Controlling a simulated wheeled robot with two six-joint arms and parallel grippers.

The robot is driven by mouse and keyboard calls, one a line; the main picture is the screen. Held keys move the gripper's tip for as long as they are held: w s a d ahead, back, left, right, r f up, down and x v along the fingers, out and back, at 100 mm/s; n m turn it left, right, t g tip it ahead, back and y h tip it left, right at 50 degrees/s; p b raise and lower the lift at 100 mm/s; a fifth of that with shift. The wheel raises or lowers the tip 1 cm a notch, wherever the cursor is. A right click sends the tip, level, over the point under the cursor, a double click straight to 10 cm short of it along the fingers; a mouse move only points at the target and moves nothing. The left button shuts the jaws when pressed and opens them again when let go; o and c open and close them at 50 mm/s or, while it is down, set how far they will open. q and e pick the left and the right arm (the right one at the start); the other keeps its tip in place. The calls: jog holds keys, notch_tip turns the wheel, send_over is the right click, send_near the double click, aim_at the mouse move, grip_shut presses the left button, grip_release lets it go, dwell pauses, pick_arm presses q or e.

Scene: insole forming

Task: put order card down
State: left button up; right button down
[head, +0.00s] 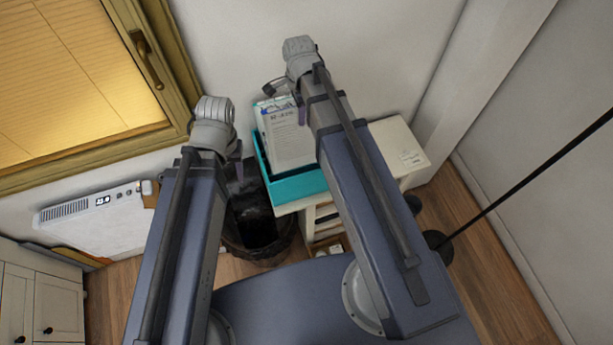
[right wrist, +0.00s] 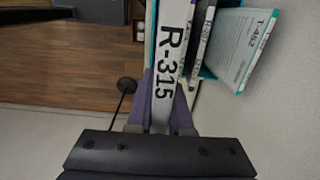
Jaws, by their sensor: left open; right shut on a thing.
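A white order card marked R-315 (right wrist: 165,70) stands edge-on in the right wrist view, between the purple fingers of my right gripper (right wrist: 163,108). The gripper is shut on it. Other cards, one marked T-482 (right wrist: 238,45), stand close beside it on the right. In the head view a teal box (head: 300,190) holds upright cards, with a printed white sheet (head: 288,135) in front. My right gripper (head: 285,95) is at the cards' top, partly hidden by its arm. I cannot tell whether the held card touches the box floor. My left gripper (head: 238,165) is open, left of the box.
The box stands on a pale cabinet (head: 400,148), whose right part is clear. A dark bin (head: 260,240) is on the floor below my left gripper. A white heater (head: 95,225) and a window (head: 75,75) are at the left. A dark pole (head: 530,172) slants at the right.

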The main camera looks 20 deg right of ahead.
jog(key=b, duration=1.4)
send_near(301, 150)
jog(key=f, duration=0.4)
jog(key=w+f, duration=0.1)
jog(key=f, duration=0.2)
jog(key=shift+d, duration=0.2)
jog(key=shift+s, duration=0.1)
notch_tip(301, 150, down, 4)
jog(key=b, duration=0.4)
jog(key=shift+f, duration=0.25)
jog(key=shift+f+b, duration=0.55)
jog(key=shift+b, duration=0.05)
jog(key=c, duration=0.8)
grip_release()
jog(key=shift+c, duration=0.2)
